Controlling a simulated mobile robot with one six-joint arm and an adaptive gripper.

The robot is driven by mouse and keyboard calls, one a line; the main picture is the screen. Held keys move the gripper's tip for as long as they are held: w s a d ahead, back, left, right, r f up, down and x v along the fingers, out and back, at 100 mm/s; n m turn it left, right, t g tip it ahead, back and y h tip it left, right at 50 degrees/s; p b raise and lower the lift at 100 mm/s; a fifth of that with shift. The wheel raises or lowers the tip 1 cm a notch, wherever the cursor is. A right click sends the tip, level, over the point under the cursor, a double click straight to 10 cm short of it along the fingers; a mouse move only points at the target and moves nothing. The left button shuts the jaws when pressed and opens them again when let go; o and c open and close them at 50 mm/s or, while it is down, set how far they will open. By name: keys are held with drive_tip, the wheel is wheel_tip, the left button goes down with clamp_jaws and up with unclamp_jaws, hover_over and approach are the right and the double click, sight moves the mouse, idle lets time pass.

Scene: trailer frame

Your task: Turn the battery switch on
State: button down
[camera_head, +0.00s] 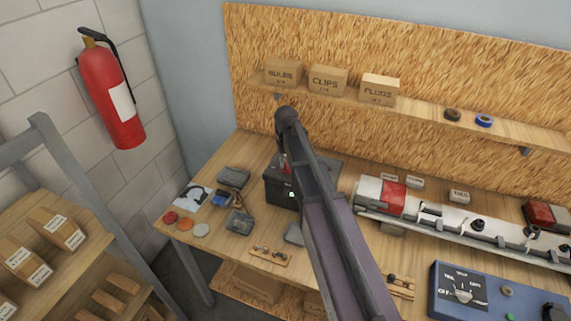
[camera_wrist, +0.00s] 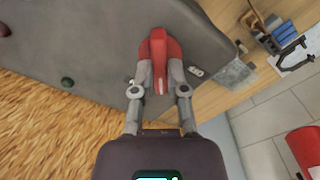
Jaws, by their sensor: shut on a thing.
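The battery switch (camera_wrist: 158,40) is a red key-like handle on a round red base, on the grey top of a dark battery box (camera_wrist: 100,40). In the wrist view my gripper (camera_wrist: 160,80) has its two grey fingers closed on either side of the red handle. The dark box also stands on the workbench in the head view (camera_head: 279,192), partly hidden by my arm. A bit of red shows there beside my arm. The switch's markings cannot be read.
A blue tester box (camera_head: 480,295) and a trailer light bar (camera_head: 440,217) lie to the right on the bench. Small parts and round discs (camera_head: 185,225) lie to the left. A shelf (camera_head: 420,108) with cartons runs behind. A fire extinguisher (camera_head: 108,95) hangs on the wall.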

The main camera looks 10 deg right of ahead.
drive_tip(key=m, duration=0.4)
drive_tip(key=shift+m, duration=0.6)
idle(0.3)
drive_tip(key=shift+m, duration=1.5)
drive_tip(key=c, duration=0.6)
unclamp_jaws()
drive_tip(key=shift+o, duration=0.2)
drive_tip(key=shift+r, duration=0.1)
